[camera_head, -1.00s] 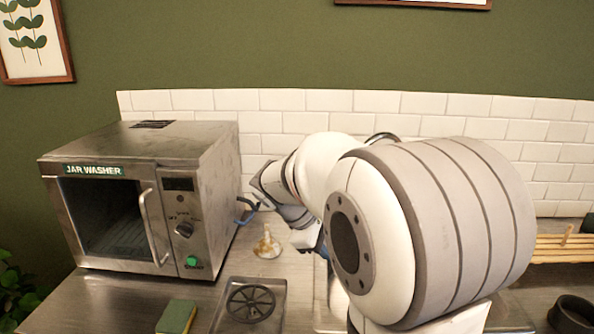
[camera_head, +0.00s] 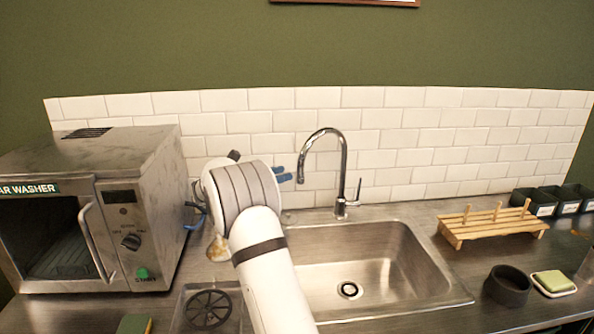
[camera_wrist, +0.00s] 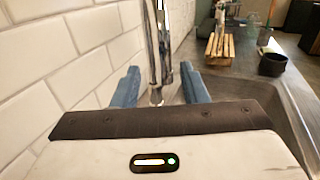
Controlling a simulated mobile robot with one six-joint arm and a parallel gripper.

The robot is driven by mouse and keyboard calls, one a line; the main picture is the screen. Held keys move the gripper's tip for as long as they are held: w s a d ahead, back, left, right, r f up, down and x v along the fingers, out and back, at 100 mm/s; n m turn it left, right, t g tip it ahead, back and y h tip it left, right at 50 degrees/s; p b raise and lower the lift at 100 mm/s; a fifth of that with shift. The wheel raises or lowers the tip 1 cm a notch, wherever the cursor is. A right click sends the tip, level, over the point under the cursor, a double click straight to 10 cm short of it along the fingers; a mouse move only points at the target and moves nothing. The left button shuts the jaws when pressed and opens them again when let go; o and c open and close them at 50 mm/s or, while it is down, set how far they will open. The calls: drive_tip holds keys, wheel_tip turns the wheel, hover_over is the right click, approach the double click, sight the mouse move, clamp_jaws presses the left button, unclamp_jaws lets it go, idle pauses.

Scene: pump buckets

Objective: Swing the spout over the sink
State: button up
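The chrome tap (camera_head: 342,185) stands upright behind the steel sink (camera_head: 440,285). Its arched spout (camera_head: 318,134) turns to the left along the tiled wall, and its end hangs in front of the tiles in the head view. My gripper (camera_head: 284,174) is just left of the spout end, with its blue fingers pointing right toward it. In the wrist view my gripper (camera_wrist: 160,68) is open, fingers spread apart. The spout (camera_wrist: 154,60) shows between them with a gap on both sides. I cannot tell how deep it lies between the fingers.
The jar washer (camera_head: 85,205) stands at the left. A wooden peg rack (camera_head: 490,222), a dark cup (camera_head: 508,286) and a green sponge on a dish (camera_head: 554,282) lie right of the sink. The tiled wall (camera_wrist: 75,50) runs close beside my left finger.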

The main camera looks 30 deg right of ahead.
sight(300, 171)
drive_tip(key=d, duration=0.4)
drive_tip(key=d+p, duration=0.1)
drive_tip(key=d, duration=0.2)
drive_tip(key=shift+s, duration=0.3)
drive_tip(key=shift+a, duration=0.1)
drive_tip(key=shift+c, duration=0.6)
clamp_jaws()
drive_tip(key=shift+a+f, duration=0.1)
drive_tip(key=shift+a, duration=0.05)
drive_tip(key=shift+s, duration=0.1)
